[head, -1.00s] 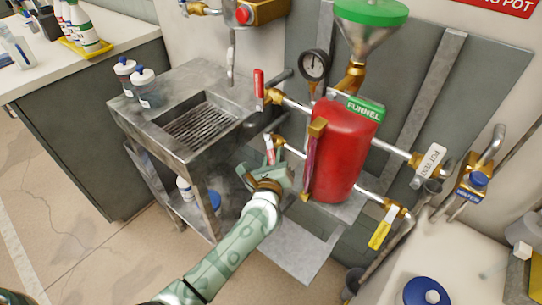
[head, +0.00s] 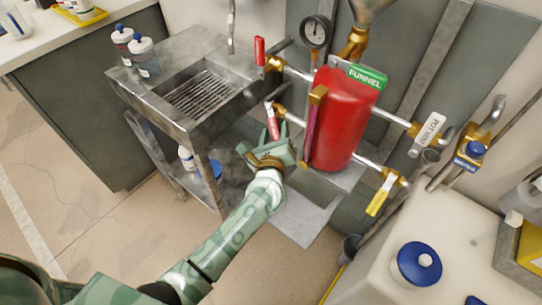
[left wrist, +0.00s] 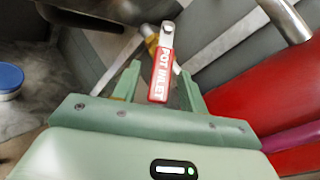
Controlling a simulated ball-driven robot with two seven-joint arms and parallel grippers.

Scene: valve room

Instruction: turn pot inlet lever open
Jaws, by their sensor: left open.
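The pot inlet lever (head: 272,122) is a red handle on a brass valve, on the lower pipe left of the red pot (head: 343,120). In the left wrist view the lever (left wrist: 161,75) shows its "POT INLET" lettering and lies between the two fingers. My left gripper (head: 266,143) is open, with its fingers on either side of the lever's free end. I cannot tell whether either finger touches it. My right gripper is not in view.
A second red lever (head: 260,52) sits on the upper pipe. A metal sink cart (head: 135,84) with bottles (head: 144,58) stands to the left. A white surface with a blue-lidded item (head: 418,265) is at lower right.

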